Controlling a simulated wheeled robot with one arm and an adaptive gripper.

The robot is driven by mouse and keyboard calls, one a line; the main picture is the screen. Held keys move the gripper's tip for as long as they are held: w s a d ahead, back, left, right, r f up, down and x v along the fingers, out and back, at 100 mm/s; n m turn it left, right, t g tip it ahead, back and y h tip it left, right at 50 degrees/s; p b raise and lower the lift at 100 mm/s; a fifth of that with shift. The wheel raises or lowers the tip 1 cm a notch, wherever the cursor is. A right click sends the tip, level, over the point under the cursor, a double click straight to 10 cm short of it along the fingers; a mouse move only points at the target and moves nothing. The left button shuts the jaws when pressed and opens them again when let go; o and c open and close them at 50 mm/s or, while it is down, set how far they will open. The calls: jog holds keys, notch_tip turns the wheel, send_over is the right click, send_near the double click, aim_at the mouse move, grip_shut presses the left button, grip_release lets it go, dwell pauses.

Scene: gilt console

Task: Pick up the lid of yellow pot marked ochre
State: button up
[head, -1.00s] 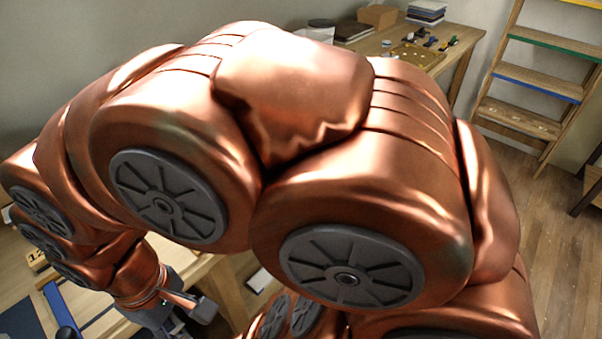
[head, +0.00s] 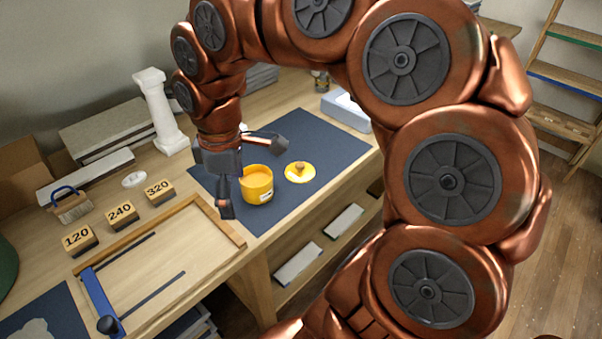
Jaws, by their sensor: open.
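A yellow pot (head: 258,190) stands upright on a dark blue mat (head: 330,135). It has a small pale label on its front, too small to read. Its top shows an orange-yellow inside, and no lid sits on it.
A wooden tray frame (head: 205,219) lies left of the mat, with blocks marked 120 (head: 80,240), 240 (head: 122,216) and 320 (head: 160,192) behind it. A white column (head: 160,115) stands behind. A pale blue box (head: 345,108) is at the mat's far right.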

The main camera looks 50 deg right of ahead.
jog(key=w+d+n, duration=0.2)
jog(key=w+d, duration=0.4)
jog(key=d, duration=0.1)
jog(key=n+b, duration=0.2)
jog(key=n, duration=0.1)
send_over(301, 164)
jog(key=f, duration=0.8)
jog(key=shift+w+d+f, duration=0.2)
jog(key=shift+f, duration=0.1)
jog(key=shift+d+f, duration=0.15)
jog(key=shift+f, duration=0.45)
jog(key=shift+s+a+f+p, duration=0.15)
jog(key=shift+f+p, duration=0.2)
jog(key=shift+f, duration=1.25)
jog(key=shift+a+f+p, duration=0.15)
jog(key=shift+f+p, duration=0.2)
jog(key=shift+f, duration=1.25)
grip_shut()
